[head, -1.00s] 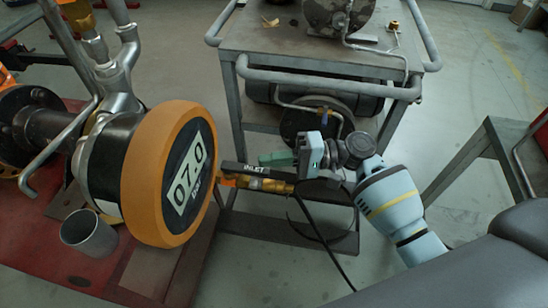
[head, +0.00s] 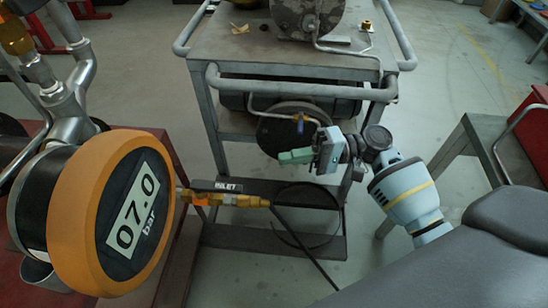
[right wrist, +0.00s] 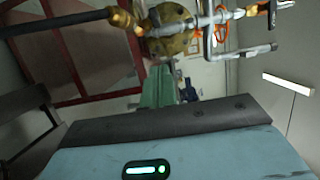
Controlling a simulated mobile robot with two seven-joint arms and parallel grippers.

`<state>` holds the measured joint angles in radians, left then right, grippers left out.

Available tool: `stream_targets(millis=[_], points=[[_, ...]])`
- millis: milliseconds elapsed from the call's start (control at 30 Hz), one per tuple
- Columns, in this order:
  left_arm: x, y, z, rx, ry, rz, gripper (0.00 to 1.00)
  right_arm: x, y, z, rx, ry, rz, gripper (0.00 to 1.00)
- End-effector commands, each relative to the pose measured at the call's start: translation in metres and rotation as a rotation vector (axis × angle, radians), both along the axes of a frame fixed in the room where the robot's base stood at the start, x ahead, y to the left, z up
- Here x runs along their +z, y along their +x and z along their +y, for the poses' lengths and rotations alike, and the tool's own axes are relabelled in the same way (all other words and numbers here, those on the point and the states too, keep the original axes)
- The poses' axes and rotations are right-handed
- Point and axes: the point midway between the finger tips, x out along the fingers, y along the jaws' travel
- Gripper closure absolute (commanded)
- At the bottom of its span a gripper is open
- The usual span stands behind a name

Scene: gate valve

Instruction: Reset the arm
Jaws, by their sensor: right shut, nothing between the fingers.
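My right arm (head: 405,190), pale blue with a yellow band, comes in from the right in the head view. Its gripper (head: 284,157) has green fingers, shut and empty, pointing left. It hangs in front of the cart, apart from and to the upper right of the INLET fitting (head: 230,199). In the right wrist view the shut green fingers (right wrist: 158,88) point toward a brass-coloured round valve body (right wrist: 170,28) with pipes beyond. My left arm and gripper are out of view.
A large orange-rimmed gauge (head: 65,225) reading 07.0 bar stands at left. A grey metal cart (head: 290,52) with tube handles stands behind my gripper. A grey frame table (head: 455,150) is at right. Open floor shows between cart and table.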

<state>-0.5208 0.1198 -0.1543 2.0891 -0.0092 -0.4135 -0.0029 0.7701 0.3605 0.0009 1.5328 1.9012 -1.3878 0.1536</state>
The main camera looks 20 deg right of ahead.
Motion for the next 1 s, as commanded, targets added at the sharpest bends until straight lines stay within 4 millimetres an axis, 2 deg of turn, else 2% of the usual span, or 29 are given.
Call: stream_targets(millis=[433, 567, 667, 767, 800, 900, 1000], points=[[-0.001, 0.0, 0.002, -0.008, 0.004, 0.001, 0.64, 0.0, -0.002, -0.006, 0.0, -0.001, 0.0, 1.0], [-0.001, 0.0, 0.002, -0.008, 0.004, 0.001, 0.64, -0.015, -0.007, -0.002, -0.014, -0.03, 0.015, 1.0], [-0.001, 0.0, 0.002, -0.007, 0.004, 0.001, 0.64, -0.05, -0.02, 0.005, -0.052, -0.107, 0.047, 1.0], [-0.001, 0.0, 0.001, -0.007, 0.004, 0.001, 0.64, -0.103, -0.045, 0.014, -0.107, -0.238, 0.086, 1.0], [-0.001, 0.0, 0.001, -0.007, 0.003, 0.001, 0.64, -0.126, -0.059, 0.017, -0.13, -0.3, 0.098, 1.0], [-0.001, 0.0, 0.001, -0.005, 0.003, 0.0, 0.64, -0.178, -0.096, 0.02, -0.18, -0.459, 0.109, 1.0], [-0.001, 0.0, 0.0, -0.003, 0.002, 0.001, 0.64, -0.22, -0.137, 0.019, -0.217, -0.615, 0.101, 1.0]])
